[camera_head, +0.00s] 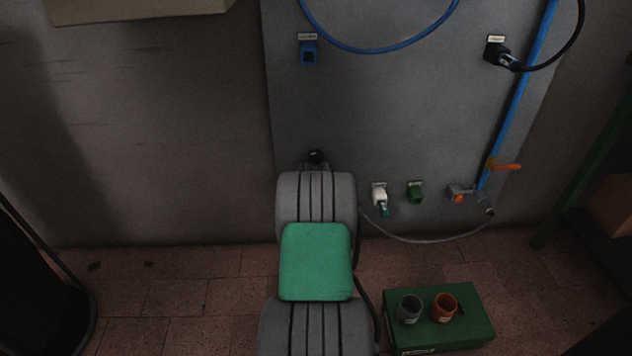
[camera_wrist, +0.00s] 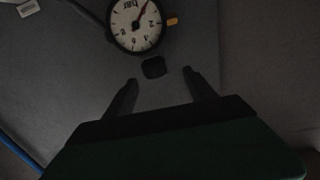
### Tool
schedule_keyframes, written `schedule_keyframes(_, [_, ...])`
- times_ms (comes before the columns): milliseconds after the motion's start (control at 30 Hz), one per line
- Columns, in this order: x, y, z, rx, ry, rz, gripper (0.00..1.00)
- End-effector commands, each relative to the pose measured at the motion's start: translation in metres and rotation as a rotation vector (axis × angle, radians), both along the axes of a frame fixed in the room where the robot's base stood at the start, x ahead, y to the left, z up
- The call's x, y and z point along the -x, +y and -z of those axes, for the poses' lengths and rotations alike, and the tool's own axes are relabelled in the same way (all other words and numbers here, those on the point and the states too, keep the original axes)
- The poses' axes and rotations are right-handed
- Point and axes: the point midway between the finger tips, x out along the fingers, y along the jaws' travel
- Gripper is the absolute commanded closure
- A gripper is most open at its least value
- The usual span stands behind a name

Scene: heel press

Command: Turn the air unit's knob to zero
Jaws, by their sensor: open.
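In the wrist view a small dark knob (camera_wrist: 154,67) with rounded corners sits on the grey panel, below a round pressure gauge (camera_wrist: 136,24). The gauge has a white face, a black rim and a thin red needle pointing to the upper right of the picture. The face appears turned over, and its numbers are hard to read. My gripper (camera_wrist: 160,79) is open and empty. Its two dark fingers point at the knob, one fingertip toward each side, with no clear contact. In the head view my arm hides the gripper and most of the air unit.
A grey hose (camera_head: 420,240) loops beside my arm. A green box (camera_head: 472,309) bears two cups.

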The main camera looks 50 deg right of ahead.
Motion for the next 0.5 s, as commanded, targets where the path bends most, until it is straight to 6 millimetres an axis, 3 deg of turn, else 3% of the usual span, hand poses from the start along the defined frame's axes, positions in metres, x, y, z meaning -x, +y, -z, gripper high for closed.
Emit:
schedule_keyframes(33, [0.005,-0.006,0.008,0.014,-0.012,0.012,0.36])
schedule_keyframes(133, [0.002,-0.014,0.006,0.026,-0.020,0.017,0.36])
schedule_keyframes(500, [-0.037,-0.062,0.006,0.022,-0.019,0.015,0.36])
